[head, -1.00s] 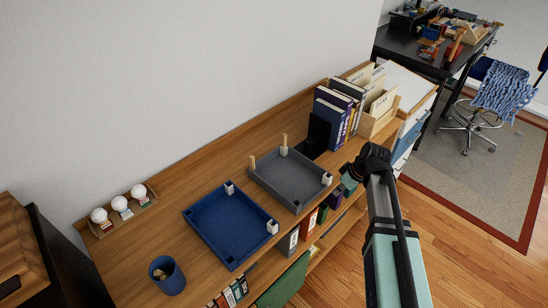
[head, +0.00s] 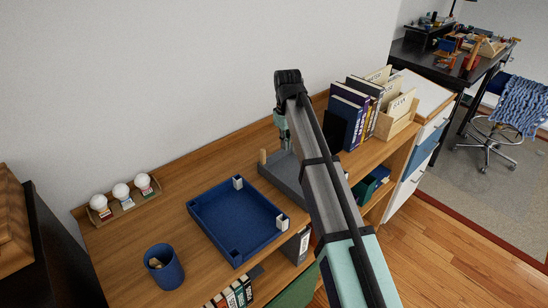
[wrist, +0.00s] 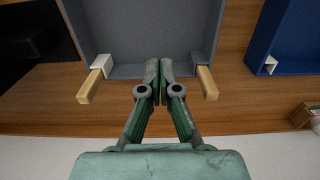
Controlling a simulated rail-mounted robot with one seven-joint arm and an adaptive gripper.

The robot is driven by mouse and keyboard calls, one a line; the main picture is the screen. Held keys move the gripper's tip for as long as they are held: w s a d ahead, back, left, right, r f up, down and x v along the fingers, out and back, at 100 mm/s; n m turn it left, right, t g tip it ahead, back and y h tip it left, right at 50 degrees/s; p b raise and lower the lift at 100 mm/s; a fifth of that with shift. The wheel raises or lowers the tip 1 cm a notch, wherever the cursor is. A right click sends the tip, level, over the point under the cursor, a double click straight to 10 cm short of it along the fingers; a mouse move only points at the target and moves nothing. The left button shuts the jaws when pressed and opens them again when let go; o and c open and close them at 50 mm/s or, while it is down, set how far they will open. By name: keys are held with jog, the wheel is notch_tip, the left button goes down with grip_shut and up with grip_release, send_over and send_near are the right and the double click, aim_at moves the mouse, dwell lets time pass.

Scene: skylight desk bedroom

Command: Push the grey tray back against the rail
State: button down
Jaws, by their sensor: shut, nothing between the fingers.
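The grey tray (head: 268,183) lies on the wooden shelf top, partly hidden behind my arm in the head view. The raised wooden rail (head: 212,158) runs along the wall, and bare wood shows between tray and rail. My gripper (head: 285,145) is shut and empty, pointing down at the tray's rail side. In the wrist view its fingertips (wrist: 157,78) overlap the tray's near wall; I cannot tell whether they touch it.
A blue tray (head: 238,218) with white corner blocks lies left of the grey tray. Farther left are a blue cup (head: 165,267) and a small holder with white balls (head: 122,193). Books (head: 355,108) and a wooden file box (head: 398,118) stand to the right.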

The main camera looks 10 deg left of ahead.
aim_at(248, 144)
notch_tip(248, 144, down, 10)
jog(key=p, duration=0.2)
jog(key=shift+d+r+p, duration=0.15)
jog(key=shift+r+p, duration=0.1)
jog(key=shift+p, duration=0.15)
jog(key=shift+w+a+r+p, duration=0.15)
jog(key=shift+w+a+p, duration=0.4)
jog(key=shift+w+a, duration=0.65)
jog(key=shift+a, duration=0.45)
jog(key=w+a, duration=0.3)
jog(key=a, duration=0.2)
jog(key=w+a+b, duration=0.1)
jog(key=w+a, duration=0.7)
jog(key=a, duration=0.1)
jog(key=shift+a+b, duration=0.3)
jog(key=shift+b, duration=0.1)
jog(key=shift+s, duration=0.1)
jog(key=shift+d, duration=0.1)
